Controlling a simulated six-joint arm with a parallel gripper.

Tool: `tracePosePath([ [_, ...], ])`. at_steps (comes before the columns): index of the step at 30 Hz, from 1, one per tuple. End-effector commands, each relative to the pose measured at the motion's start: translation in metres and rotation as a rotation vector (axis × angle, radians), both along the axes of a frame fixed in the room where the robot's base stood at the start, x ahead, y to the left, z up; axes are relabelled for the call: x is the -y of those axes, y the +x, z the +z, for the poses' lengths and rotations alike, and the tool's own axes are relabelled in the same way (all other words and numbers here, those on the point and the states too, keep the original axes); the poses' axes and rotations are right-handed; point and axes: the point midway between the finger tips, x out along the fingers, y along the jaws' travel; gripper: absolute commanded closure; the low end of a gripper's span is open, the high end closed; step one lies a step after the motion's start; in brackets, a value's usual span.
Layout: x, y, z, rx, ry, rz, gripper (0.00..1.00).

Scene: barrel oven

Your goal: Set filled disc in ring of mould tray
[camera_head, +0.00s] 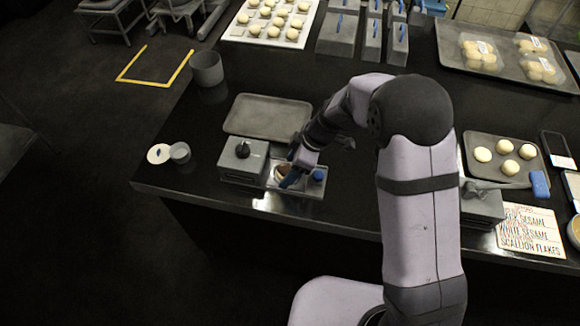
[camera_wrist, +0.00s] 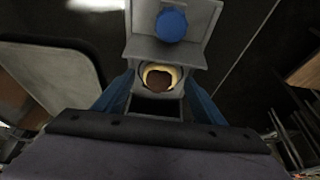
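The filled disc (camera_wrist: 161,79), cream-coloured at its rim with a brown filling, shows between my fingers in the wrist view. It also shows in the head view (camera_head: 282,171). The grey mould tray (camera_head: 309,189) lies under my gripper and carries a blue round knob (camera_head: 318,175). The tray is at the top in the wrist view (camera_wrist: 205,15). The disc appears to be at a ring of the tray, but I cannot tell whether it is fully seated. My gripper (camera_head: 288,175) points down there, blue fingers apart on both sides of the disc, with grey showing between.
A grey box with a black knob (camera_head: 243,160) stands close left of the mould tray. An empty grey tray (camera_head: 268,116) lies behind. A small cup (camera_head: 180,152) and white disc (camera_head: 158,153) stand near the left edge. The counter's front edge is close.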

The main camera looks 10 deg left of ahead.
Motion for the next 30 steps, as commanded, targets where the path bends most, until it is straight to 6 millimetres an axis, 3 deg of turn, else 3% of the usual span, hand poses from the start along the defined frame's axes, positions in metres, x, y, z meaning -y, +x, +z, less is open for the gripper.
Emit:
tracePosePath([
  [14, 0.002, 0.001, 0.010, 0.004, 0.002, -0.001, 0.36],
  [30, 0.037, 0.001, 0.091, 0.004, 0.002, -0.002, 0.36],
])
